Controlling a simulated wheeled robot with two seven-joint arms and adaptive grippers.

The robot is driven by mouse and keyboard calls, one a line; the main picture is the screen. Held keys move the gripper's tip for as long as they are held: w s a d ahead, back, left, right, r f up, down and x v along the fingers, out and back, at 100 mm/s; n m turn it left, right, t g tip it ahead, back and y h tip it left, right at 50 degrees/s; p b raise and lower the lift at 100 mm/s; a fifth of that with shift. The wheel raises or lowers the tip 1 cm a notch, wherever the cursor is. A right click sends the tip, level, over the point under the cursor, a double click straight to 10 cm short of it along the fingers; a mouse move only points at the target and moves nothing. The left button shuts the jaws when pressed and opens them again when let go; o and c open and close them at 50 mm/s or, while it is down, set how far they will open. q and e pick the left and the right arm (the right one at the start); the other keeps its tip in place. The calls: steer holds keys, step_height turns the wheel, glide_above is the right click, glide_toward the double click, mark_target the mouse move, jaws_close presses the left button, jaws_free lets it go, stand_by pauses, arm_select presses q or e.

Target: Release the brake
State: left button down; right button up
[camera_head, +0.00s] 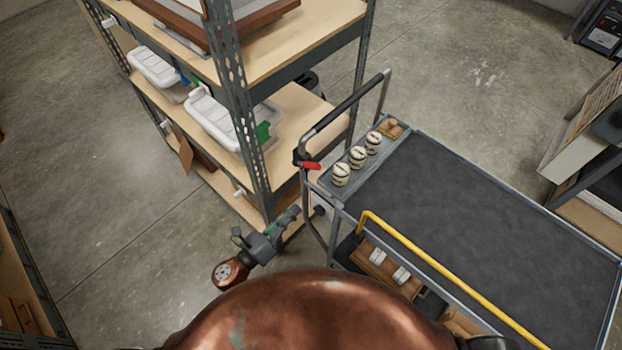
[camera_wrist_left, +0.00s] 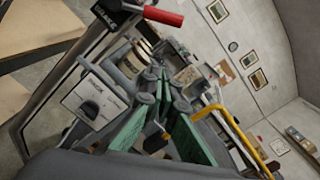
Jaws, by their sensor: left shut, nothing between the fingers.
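The brake lever is a short red grip (camera_head: 310,165) on the cart's dark push handle, at the cart's near left corner. In the left wrist view the red lever (camera_wrist_left: 163,17) shows at the top, beside a black bracket with a small label. My left gripper (camera_head: 292,215) is below the lever in the head view, apart from it, between the shelf post and the cart. Its green-padded fingers (camera_wrist_left: 160,88) are shut and empty. My right gripper is not in view.
The grey cart (camera_head: 480,220) has several round cream pots (camera_head: 358,156) on its end tray and a yellow rail (camera_head: 430,265) along its near side. A metal shelf post (camera_head: 240,120) stands close left, with white bins (camera_head: 222,118). Open floor lies behind the cart.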

mark_target(307, 165)
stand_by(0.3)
arm_select(q)
steer(key=w+d+r+p, duration=0.3)
steer(key=w+d, duration=0.2)
steer(key=w, duration=0.4)
steer(key=shift+w+d+r+p, duration=0.25)
steer(key=shift+d+r+p, duration=0.05)
steer(key=shift+d+p, duration=0.05)
